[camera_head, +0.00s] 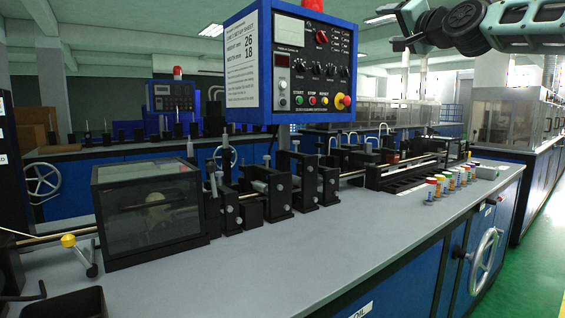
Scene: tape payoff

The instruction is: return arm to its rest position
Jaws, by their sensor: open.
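My arm reaches in from the top right corner, held high above the bench and well clear of it. Its grey-green links and dark round joints are partly cut off by the top edge. My gripper (404,41) is at the left end of the arm, small and dark, just right of the control box. It is open, and I see nothing held in it. The fine shape of its fingers is hard to make out.
A control box (290,62) with a setup sheet hangs left of my arm. Below is a grey bench (330,262) with a clear-walled box (150,210), black fixtures (280,190) and several colored-top pegs (452,182). The bench's front top is bare.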

